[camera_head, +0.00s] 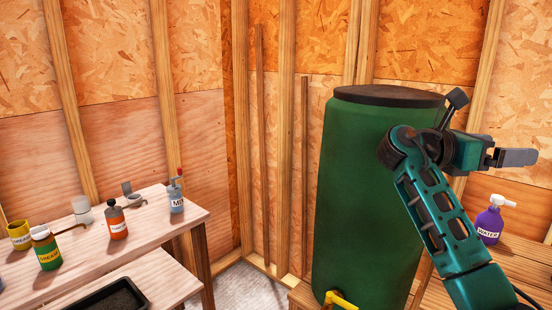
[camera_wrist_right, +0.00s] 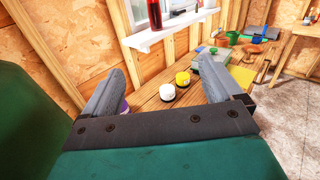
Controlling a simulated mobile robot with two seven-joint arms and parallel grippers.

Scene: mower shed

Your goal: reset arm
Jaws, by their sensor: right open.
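My right arm rises from the lower right of the head view, in front of the green barrel. My right gripper (camera_head: 515,157) points to the right, above the purple water bottle (camera_head: 490,222). In the right wrist view the two fingers of the right gripper (camera_wrist_right: 158,85) stand wide apart with nothing between them that they touch. Behind them lies a wooden bench (camera_wrist_right: 150,98) with several small containers. My left gripper is not in the head view.
The large green barrel (camera_head: 365,190) with a yellow tap (camera_head: 341,300) stands close beside my right arm. A left workbench (camera_head: 165,225) holds an orange bottle (camera_head: 116,220), a red-topped bottle (camera_head: 175,198), a green bottle (camera_head: 45,250) and a yellow can (camera_head: 19,236). A dark tray (camera_head: 112,298) sits below.

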